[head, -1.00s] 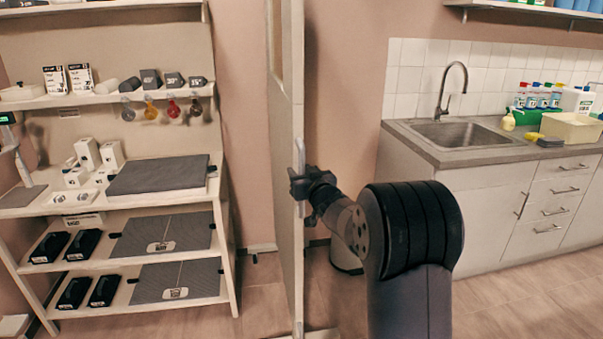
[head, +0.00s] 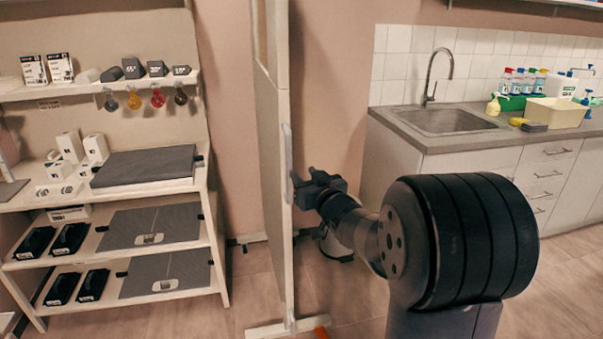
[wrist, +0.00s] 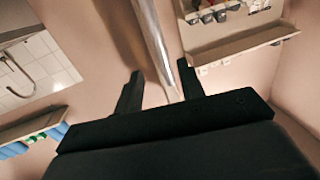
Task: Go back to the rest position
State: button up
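My gripper (head: 297,189) is at the end of my outstretched arm, right beside the edge of a tall pale panel (head: 272,130) with a light vertical handle (head: 287,150). In the wrist view its two dark fingers (wrist: 158,88) are spread wide apart, with nothing gripped between them. A pale, shiny upright strip (wrist: 155,40), apparently the panel's edge or handle, runs down into the space between the fingers. I cannot tell whether a finger touches it.
A shelf unit (head: 214,262) with boxes and grey pads stands left of the panel. A counter (head: 470,137) with a sink (head: 445,120) and bottles is at the right. The panel's foot (head: 265,331) rests on the floor. Floor shows between panel and counter.

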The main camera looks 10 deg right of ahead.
aim_at(290, 160)
jog(key=shift+w, duration=0.1)
jog(key=w, duration=0.3)
jog(key=w+a, duration=0.1)
jog(key=w, duration=0.2)
jog(key=w+a+p, duration=0.1)
jog(key=w, duration=0.3)
jog(key=shift+a, duration=0.1)
jog(key=shift+w, duration=0.25)
jog(key=shift+s+f, duration=0.1)
jog(key=shift+s, duration=0.15)
jog(key=shift+s+r, duration=0.2)
jog(key=shift+s, duration=0.2)
jog(key=shift+f, duration=0.1)
jog(key=shift+w, duration=0.1)
